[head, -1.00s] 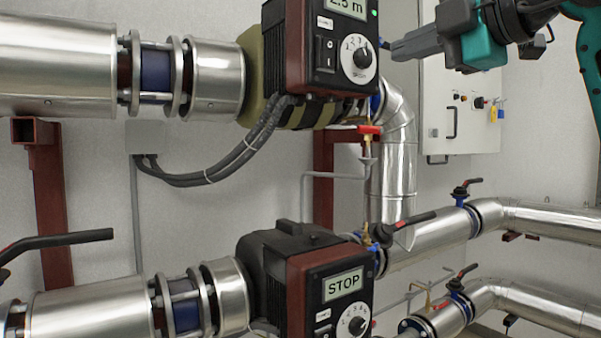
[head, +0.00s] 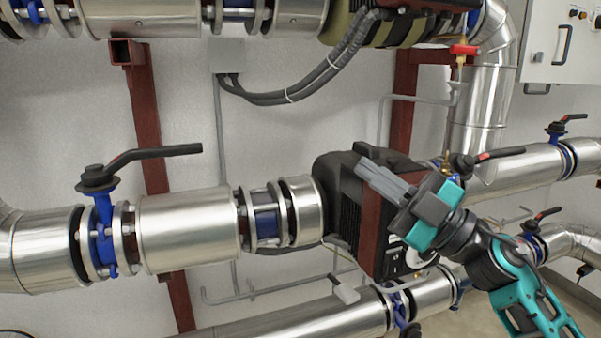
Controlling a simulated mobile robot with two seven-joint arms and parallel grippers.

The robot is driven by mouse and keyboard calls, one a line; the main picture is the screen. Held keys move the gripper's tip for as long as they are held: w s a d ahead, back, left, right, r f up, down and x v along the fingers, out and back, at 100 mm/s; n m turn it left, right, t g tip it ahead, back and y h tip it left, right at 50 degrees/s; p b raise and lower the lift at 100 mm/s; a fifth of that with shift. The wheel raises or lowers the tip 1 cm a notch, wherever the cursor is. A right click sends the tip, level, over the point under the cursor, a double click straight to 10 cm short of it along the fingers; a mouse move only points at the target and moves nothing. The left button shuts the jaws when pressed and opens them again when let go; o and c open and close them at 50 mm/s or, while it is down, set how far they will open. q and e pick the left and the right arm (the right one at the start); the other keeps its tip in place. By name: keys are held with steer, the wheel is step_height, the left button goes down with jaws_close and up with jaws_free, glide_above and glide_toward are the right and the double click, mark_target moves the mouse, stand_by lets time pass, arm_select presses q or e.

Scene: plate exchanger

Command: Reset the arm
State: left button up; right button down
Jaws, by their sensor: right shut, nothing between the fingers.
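My right arm comes in from the lower right. My right gripper (head: 366,172) is shut and empty, with its grey fingers pointing up and left. In the picture it lies over the lower pump (head: 338,190), a black and dark red unit, and hides most of its front panel and display. A bit of the panel's knob (head: 416,258) shows below the gripper. I cannot tell whether the gripper touches the pump. My left gripper is not in view.
Shiny pipes run across the wall. A black-handled valve (head: 150,153) stands on the left pipe. Another valve handle (head: 500,154) is right of my gripper. Red steel posts (head: 148,120) stand behind. A white control cabinet (head: 552,45) hangs at the top right.

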steer(key=s+d+f+m+t+h+p, duration=0.1)
steer(key=d+f+m+t+h, duration=0.25)
steer(key=f+m+h, duration=0.65)
steer(key=s+d+f+m+t+h, duration=0.1)
steer(key=d+f+m+t+h, duration=0.45)
steer(key=f, duration=0.85)
steer(key=s+a+f+m+g+h, duration=0.1)
steer(key=s+f+m+g+h, duration=0.2)
steer(key=s+f+g, duration=0.6)
steer(key=s+f+m+p, duration=0.1)
steer(key=s+f+m, duration=0.1)
steer(key=s+f, duration=0.6)
step_height(320, 180, down, 3)
steer(key=shift+s+a+f+g, duration=0.2)
steer(key=shift+a+g, duration=0.1)
stand_by(1.4)
